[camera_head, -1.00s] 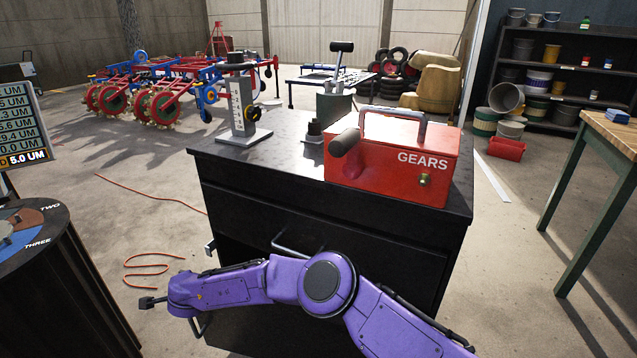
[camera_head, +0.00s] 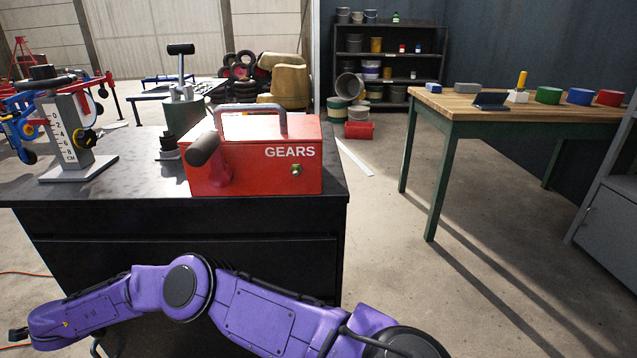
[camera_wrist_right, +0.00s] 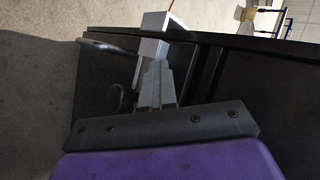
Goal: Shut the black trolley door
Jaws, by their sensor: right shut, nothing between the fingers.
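The black trolley (camera_head: 195,222) stands in front of me with its dark front partly behind my purple right arm. In the right wrist view its black front (camera_wrist_right: 100,80) fills the middle, with a dark bar handle (camera_wrist_right: 105,46) at the upper left. Whether its door is ajar or flush is hard to tell. My right gripper (camera_head: 18,335) is at the lower left of the head view, low beside the trolley's front. In the wrist view the right gripper (camera_wrist_right: 153,50) is shut and empty, in front of the black panel. My left gripper is out of view.
A red GEARS box (camera_head: 255,160) and a height gauge (camera_head: 72,140) stand on the trolley top. A wooden workbench (camera_head: 520,108) with small coloured items is at the right. A dark shelf (camera_head: 388,55) stands behind. Floor between trolley and bench is clear.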

